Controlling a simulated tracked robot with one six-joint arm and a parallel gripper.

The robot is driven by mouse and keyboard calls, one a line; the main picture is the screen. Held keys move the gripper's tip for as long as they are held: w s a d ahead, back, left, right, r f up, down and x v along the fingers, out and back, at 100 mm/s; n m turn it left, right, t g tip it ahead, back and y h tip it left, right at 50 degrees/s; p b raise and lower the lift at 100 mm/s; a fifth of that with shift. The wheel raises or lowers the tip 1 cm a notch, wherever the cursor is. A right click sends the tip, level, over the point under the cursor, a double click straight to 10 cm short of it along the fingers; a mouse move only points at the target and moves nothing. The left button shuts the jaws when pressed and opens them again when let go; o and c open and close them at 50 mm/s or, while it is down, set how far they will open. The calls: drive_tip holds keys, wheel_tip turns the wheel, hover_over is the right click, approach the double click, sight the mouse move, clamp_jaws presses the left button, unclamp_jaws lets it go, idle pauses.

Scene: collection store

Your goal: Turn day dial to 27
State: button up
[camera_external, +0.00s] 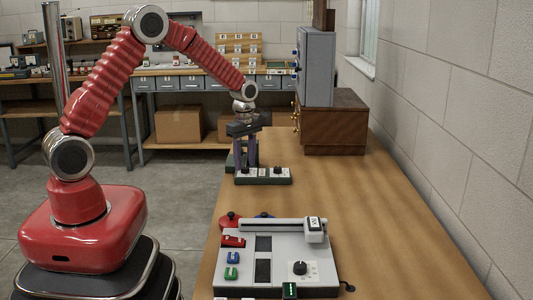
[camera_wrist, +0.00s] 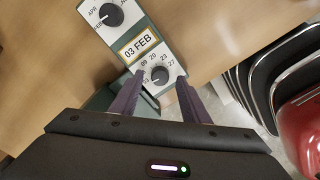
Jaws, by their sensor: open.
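The day dial (camera_wrist: 159,75) is a small black knob on a white plate with printed numbers, 27 among them at its right side. In the wrist view it shows between the two purple fingertips of my gripper (camera_wrist: 158,88), which is open. I cannot tell whether the fingers touch it. The date window (camera_wrist: 138,47) beside it reads 03 FEB. The month dial (camera_wrist: 110,14) is another black knob at the unit's far end. In the external view my gripper (camera_external: 246,160) points down over the left part of the date unit (camera_external: 264,181).
A grey control panel (camera_external: 320,268) with a slider, coloured switches and a knob lies nearer on the wooden table (camera_external: 395,240). A wooden box (camera_external: 335,127) with a grey cabinet (camera_external: 316,65) stands farther back. The table's right side is clear.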

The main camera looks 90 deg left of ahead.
drive_tip(key=shift+f, duration=0.8)
drive_tip(key=shift+c, duration=0.3)
drive_tip(key=c, duration=1)
